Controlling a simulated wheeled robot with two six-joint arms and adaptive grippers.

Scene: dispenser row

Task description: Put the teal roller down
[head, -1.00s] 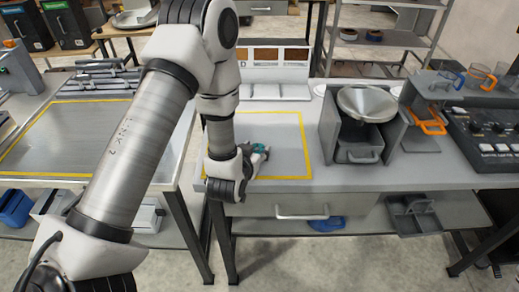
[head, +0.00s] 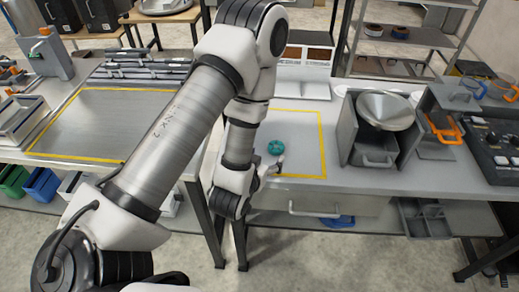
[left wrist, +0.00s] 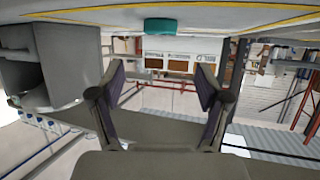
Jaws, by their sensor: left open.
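The teal roller (head: 276,147) rests on the grey table top inside the yellow-outlined area (head: 322,150), in the head view. In the left wrist view, which looks upside down, the teal roller (left wrist: 161,25) sits at the top on the table surface, apart from the fingers. My left gripper (head: 279,168) is just in front of the roller, near the table's front edge. In the left wrist view its two fingers (left wrist: 160,100) are spread wide with nothing between them. My right gripper does not show.
A grey dispenser with a metal funnel (head: 385,108) stands right of the outlined area. An orange clamp-like handle (head: 446,128) and a control panel are further right. A second table with another yellow outline (head: 75,155) is at left. The outlined area around the roller is clear.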

